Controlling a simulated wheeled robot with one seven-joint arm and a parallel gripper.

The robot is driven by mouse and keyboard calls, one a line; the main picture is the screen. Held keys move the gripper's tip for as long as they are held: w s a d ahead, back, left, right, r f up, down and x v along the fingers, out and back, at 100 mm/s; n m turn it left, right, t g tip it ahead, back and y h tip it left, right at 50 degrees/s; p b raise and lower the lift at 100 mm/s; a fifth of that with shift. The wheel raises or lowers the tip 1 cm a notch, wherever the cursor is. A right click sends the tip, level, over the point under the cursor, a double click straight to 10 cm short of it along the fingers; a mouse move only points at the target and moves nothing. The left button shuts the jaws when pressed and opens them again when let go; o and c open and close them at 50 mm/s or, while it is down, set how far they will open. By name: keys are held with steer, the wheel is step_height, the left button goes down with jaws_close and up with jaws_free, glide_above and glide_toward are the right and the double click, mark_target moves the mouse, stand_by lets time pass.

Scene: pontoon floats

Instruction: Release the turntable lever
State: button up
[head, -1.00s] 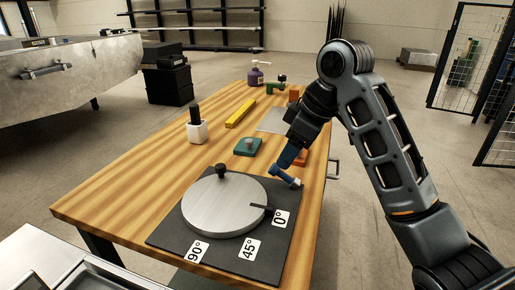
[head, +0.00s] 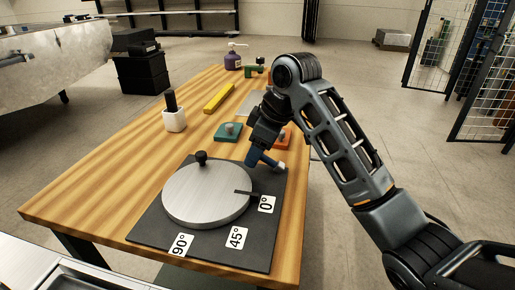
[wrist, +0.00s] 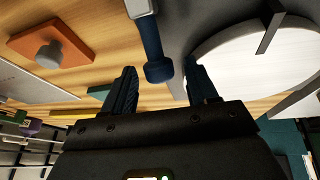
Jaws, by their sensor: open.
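A dark pointer lies at the disc's edge by the 0° label (head: 266,204). The blue lever (head: 268,161) with a pale end sits at the plate's back right corner. My gripper (head: 251,158) is over the lever, partly hiding it. In the wrist view, my gripper (wrist: 161,70) is open, and the lever's rounded blue end (wrist: 158,69) shows between the fingertips, apart from both.
An orange block (head: 285,137) and a teal block (head: 229,132), each with a grey knob, lie behind the plate. The table's left side (head: 110,190) is clear.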

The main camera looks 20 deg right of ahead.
steer(key=shift+c, duration=0.5)
jaws_close()
